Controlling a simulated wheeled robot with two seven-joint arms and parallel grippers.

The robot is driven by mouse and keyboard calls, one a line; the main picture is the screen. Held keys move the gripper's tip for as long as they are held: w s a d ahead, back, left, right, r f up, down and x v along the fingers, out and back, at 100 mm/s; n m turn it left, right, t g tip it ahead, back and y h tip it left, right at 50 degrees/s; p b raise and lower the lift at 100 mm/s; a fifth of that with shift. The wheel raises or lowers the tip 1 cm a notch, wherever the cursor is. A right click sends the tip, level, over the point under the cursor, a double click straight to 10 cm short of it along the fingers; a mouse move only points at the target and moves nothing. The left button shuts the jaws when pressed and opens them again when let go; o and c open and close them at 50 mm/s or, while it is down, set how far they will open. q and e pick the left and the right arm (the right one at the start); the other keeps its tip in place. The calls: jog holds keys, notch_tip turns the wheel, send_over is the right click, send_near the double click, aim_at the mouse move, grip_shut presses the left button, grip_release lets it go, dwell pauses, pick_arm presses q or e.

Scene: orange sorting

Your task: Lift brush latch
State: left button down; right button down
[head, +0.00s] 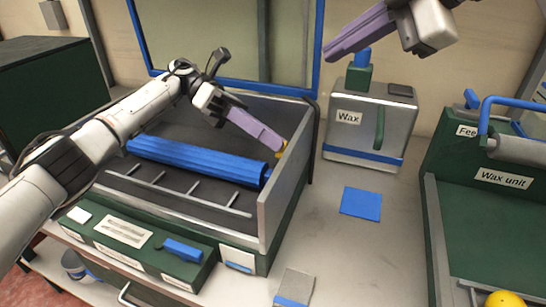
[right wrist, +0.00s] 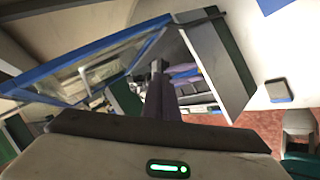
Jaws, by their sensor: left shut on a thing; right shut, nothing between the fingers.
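The blue brush roller (head: 195,160) lies across the open grey-and-green machine tray (head: 285,205) in the head view. A small yellow latch (head: 283,150) is at the roller's right end by the tray's side wall, mostly hidden by fingers. My left gripper (head: 278,145) reaches in from the left, its purple fingers shut on the yellow latch. My right gripper (head: 332,55) is shut and empty in the air at the upper right, near the top of the wax box. Its fingers also show in the right wrist view (right wrist: 158,75).
A metal wax box (head: 350,145) stands right of the tray, with a blue pad (head: 360,202) on the bench before it. The green wax unit (head: 480,215) is at the right, with an orange (head: 507,299) at its front. A raised blue-framed lid (head: 235,83) stands behind the tray.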

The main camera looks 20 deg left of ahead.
jog(key=s+a+f+n+t+h, duration=0.1)
jog(key=s+a+f+n+h, duration=0.35)
jog(key=s+f, duration=0.2)
jog(key=s+a+f+n+h, duration=0.4)
jog(key=s+f+n+h, duration=0.15)
jog(key=s, duration=0.25)
jog(key=shift+y, duration=0.4)
jog(key=x, duration=0.9)
jog(key=shift+w+d+f, duration=0.2)
jog(key=shift+d+f, duration=0.05)
jog(key=shift+w+r, duration=0.85)
jog(key=shift+w, duration=0.05)
pick_arm(q)
jog(key=shift+w, duration=0.15)
pick_arm(e)
jog(key=shift+w+r, duration=0.55)
jog(key=shift+a, duration=0.1)
